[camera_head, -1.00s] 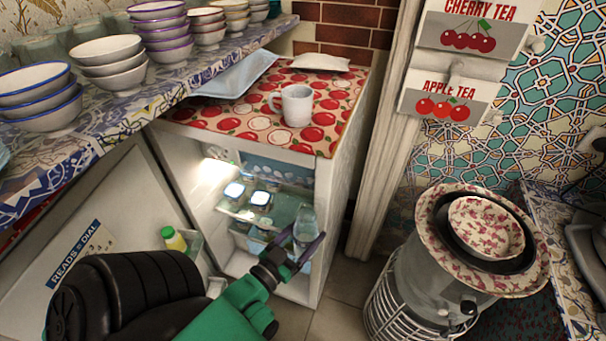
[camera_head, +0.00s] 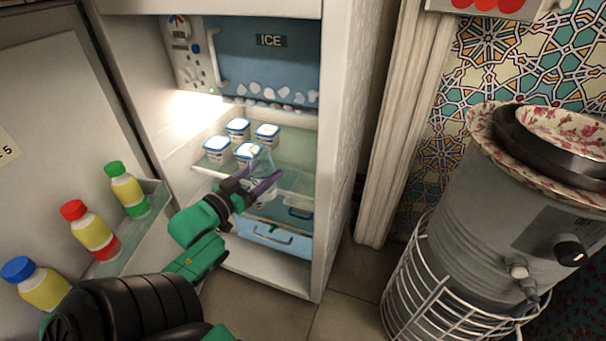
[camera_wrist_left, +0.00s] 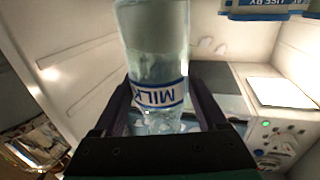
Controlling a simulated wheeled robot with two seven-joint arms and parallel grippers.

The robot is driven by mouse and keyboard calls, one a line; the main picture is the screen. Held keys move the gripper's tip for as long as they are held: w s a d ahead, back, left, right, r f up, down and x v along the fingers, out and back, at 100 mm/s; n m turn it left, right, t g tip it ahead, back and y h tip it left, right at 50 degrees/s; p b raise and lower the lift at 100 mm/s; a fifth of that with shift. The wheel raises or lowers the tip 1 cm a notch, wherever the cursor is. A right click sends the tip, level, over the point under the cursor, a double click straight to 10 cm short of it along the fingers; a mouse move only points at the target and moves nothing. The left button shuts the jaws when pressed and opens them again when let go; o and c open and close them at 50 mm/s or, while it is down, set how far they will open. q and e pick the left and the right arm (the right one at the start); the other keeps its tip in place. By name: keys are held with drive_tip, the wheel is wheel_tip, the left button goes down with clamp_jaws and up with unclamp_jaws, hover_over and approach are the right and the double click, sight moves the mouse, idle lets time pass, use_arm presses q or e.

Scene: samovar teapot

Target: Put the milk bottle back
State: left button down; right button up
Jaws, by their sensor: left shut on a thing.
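The milk bottle (camera_wrist_left: 155,60) is clear glass with a white label reading MILK, seen upside down in the left wrist view. My left gripper (camera_head: 254,188) is shut on it, with one finger on each side in the left wrist view (camera_wrist_left: 165,110). In the head view the bottle (camera_head: 263,163) is at the opening of the fridge (camera_head: 338,150), in front of the glass shelf (camera_head: 292,177). I cannot tell whether it touches the shelf. My right gripper is not in view.
Several white tubs (camera_head: 238,129) stand on the shelf's left and middle; its right part looks clear. The open fridge door (camera_head: 60,110) at left holds bottles with green (camera_head: 115,168), red and blue caps. A blue drawer (camera_head: 270,236) is below.

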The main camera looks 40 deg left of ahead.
use_arm(q)
drive_tip(key=w+f+b, duration=0.1)
drive_tip(key=w+b, duration=0.1)
drive_tip(key=w, duration=0.3)
drive_tip(key=w+f+b, duration=0.1)
drive_tip(key=w+b, duration=0.2)
drive_tip(key=w, duration=0.3)
drive_tip(key=w+a+f+b, duration=0.1)
drive_tip(key=w+b, duration=0.2)
drive_tip(key=w, duration=0.3)
drive_tip(key=shift+a+f, duration=0.1)
drive_tip(key=shift+f, duration=0.25)
drive_tip(key=shift+r, duration=0.15)
unclamp_jaws()
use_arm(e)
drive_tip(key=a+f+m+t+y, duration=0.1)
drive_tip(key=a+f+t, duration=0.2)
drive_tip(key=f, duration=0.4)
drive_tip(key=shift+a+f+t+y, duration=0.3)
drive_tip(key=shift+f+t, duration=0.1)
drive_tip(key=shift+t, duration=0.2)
